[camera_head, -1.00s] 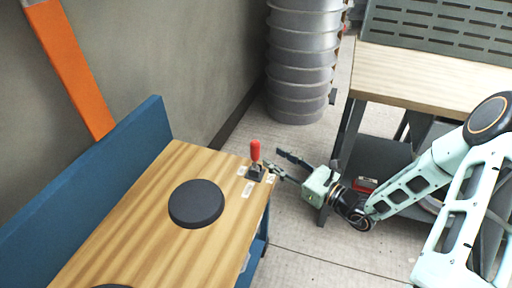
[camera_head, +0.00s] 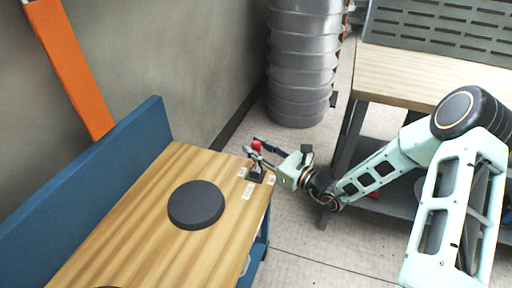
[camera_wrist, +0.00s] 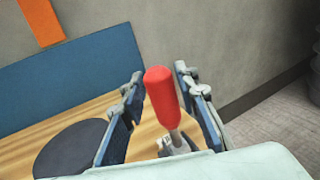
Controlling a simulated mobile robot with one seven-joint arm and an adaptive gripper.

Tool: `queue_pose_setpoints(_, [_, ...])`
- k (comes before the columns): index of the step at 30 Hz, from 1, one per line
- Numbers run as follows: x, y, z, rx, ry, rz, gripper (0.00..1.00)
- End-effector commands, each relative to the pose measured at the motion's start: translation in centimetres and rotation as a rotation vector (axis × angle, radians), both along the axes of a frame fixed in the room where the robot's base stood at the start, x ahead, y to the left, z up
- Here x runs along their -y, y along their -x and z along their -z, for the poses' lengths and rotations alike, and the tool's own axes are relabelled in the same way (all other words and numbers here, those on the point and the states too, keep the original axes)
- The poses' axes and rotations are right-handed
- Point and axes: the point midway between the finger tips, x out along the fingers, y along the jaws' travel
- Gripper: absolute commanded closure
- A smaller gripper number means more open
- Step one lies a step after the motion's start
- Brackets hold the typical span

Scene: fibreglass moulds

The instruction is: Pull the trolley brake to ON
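The brake lever has a red handle (camera_wrist: 162,95) on a metal stem, and its dark base (camera_head: 256,176) sits at the far right corner of the wooden trolley top (camera_head: 150,215). Pale labels (camera_head: 247,190) lie around the base; I cannot read them. My gripper (camera_wrist: 157,95) is open, with one finger on each side of the red handle. Gaps show between handle and fingers in the wrist view. In the head view my gripper (camera_head: 257,149) covers part of the lever, and only the red top shows.
A dark round disc (camera_head: 196,205) lies on the trolley top, with a blue panel (camera_head: 95,175) along its left side. A ribbed grey duct (camera_head: 300,65) stands behind. A wooden-topped bench (camera_head: 430,80) stands to the right, near my arm.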

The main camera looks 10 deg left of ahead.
Motion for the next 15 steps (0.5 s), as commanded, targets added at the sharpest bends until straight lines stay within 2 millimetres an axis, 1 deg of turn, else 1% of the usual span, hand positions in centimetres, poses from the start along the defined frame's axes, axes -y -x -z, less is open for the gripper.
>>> queue_pose_setpoints(1, [0.02, 0.01, 0.00, 0.000, 0.000, 0.000, 0.80])
queue_pose_setpoints(6, [0.02, 0.02, 0.01, 0.000, 0.000, 0.000, 0.98])
queue_pose_setpoints(7, [0.02, 0.02, 0.01, 0.000, 0.000, 0.000, 1.00])
queue_pose_setpoints(15, [0.02, 0.04, 0.03, 0.000, 0.000, 0.000, 1.00])
